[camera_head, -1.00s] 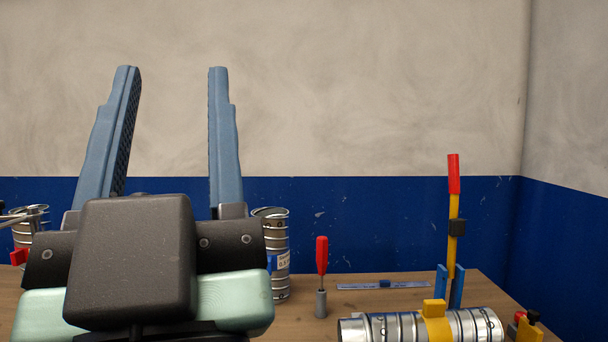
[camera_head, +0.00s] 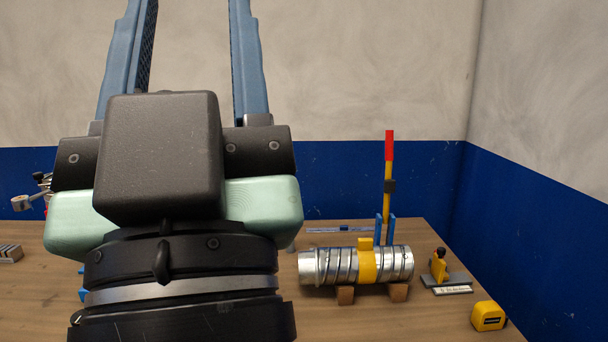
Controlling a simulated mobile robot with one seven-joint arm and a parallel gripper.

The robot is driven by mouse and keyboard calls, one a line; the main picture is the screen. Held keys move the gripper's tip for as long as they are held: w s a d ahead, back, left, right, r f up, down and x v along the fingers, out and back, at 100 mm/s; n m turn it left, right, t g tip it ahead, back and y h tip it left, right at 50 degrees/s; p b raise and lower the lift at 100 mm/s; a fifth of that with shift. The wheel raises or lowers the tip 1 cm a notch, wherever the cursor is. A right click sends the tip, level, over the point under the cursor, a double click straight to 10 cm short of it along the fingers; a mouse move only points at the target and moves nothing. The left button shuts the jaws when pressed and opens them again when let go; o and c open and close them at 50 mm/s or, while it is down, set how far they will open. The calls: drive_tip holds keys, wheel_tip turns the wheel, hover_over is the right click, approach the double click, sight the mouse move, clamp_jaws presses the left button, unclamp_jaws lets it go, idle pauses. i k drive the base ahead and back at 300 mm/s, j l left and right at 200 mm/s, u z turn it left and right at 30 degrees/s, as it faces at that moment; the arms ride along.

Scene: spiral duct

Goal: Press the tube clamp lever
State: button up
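The tube clamp lever (camera_head: 388,172) stands upright behind the duct, with a red grip on top, a yellow shaft and a dark collar. Its foot sits between two blue posts (camera_head: 379,229). A spiral metal duct (camera_head: 334,265) lies in front of it on wooden blocks, with a yellow clamp band (camera_head: 367,262) around it. My gripper (camera_head: 188,12) is at the left, pointing up, with its blue fingers wide apart and nothing between them. The fingertips run out of the top of the view. My gripper is well to the left of the lever and apart from it.
A blue-and-silver ruler-like tool (camera_head: 338,230) lies at the table's back. A yellow toggle clamp (camera_head: 439,267) on a grey plate and a yellow tape measure (camera_head: 488,316) are at the right. Blue-and-grey walls stand behind and to the right. My arm hides much of the table's left side.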

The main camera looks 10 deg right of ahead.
sight(390, 184)
drive_tip(key=z, duration=1.55)
drive_tip(key=j+z, duration=0.1)
drive_tip(key=z, duration=0.7)
drive_tip(key=j+z, duration=0.15)
drive_tip(key=z, duration=0.25)
drive_tip(key=j+z, duration=0.1)
drive_tip(key=z, duration=0.3)
drive_tip(key=k+j, duration=0.15)
drive_tip(key=j, duration=0.4)
drive_tip(key=k+j, duration=0.15)
drive_tip(key=j, duration=0.45)
drive_tip(key=k+j, duration=0.15)
drive_tip(key=j, duration=0.4)
drive_tip(key=k+j, duration=0.15)
drive_tip(key=j, duration=0.4)
drive_tip(key=k+j+z, duration=0.1)
drive_tip(key=j, duration=0.45)
drive_tip(key=k+j, duration=0.2)
drive_tip(key=j, duration=0.35)
drive_tip(key=k+j, duration=0.15)
drive_tip(key=j, duration=0.4)
drive_tip(key=k+j, duration=0.15)
drive_tip(key=j, duration=0.4)
drive_tip(key=i+j, duration=0.15)
drive_tip(key=j, duration=0.15)
drive_tip(key=i+j, duration=0.15)
drive_tip(key=j, duration=0.15)
